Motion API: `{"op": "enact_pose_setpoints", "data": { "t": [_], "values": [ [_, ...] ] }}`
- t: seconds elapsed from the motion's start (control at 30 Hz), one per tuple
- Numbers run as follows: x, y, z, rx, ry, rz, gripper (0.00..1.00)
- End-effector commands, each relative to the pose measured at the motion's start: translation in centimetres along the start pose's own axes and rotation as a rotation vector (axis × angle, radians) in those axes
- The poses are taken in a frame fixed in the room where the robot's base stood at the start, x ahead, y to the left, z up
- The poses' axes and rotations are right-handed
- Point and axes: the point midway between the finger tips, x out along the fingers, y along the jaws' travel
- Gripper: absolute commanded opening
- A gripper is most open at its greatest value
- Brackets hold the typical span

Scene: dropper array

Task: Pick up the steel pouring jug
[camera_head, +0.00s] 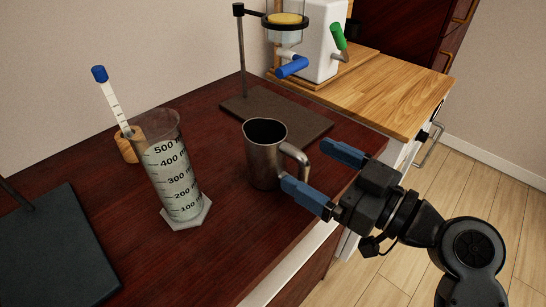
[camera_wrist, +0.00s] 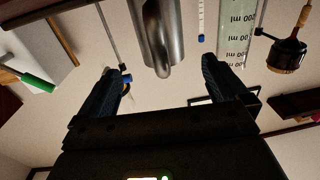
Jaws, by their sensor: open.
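The steel pouring jug (camera_head: 264,160) stands upright on the dark red-brown counter (camera_head: 225,230), its handle (camera_head: 296,160) facing right toward my gripper. My gripper (camera_head: 316,172) is open, with its blue fingers apart and nothing between them. In the head view, one finger is near the handle and the other is further back to the right; whether either touches the jug cannot be told. In the wrist view, the jug (camera_wrist: 160,30) and its handle show ahead, between the directions of the two fingers (camera_wrist: 164,82).
A graduated cylinder (camera_head: 172,170) stands left of the jug, with a blue-capped dropper (camera_head: 110,95) in a wooden holder behind it. A stand with a dark base (camera_head: 275,115) is behind the jug. A wooden-topped cabinet (camera_head: 370,90) is at the back right.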

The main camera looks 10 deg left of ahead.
Motion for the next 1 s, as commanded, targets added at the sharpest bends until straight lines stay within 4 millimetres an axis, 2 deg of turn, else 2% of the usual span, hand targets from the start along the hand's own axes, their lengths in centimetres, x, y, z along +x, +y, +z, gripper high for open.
{"op": "enact_pose_setpoints", "data": {
  "t": [0.37, 0.5, 0.83, 1.0],
  "values": [
    [4.5, -0.4, -1.1, 0.001, -0.002, 0.000, 1.00],
    [6.1, -0.3, -0.8, 0.002, -0.002, 0.001, 1.00],
    [6.6, -0.3, -0.7, 0.002, -0.001, 0.004, 0.99],
    [6.6, -0.3, -0.7, 0.002, -0.001, 0.004, 0.83]
  ]
}}
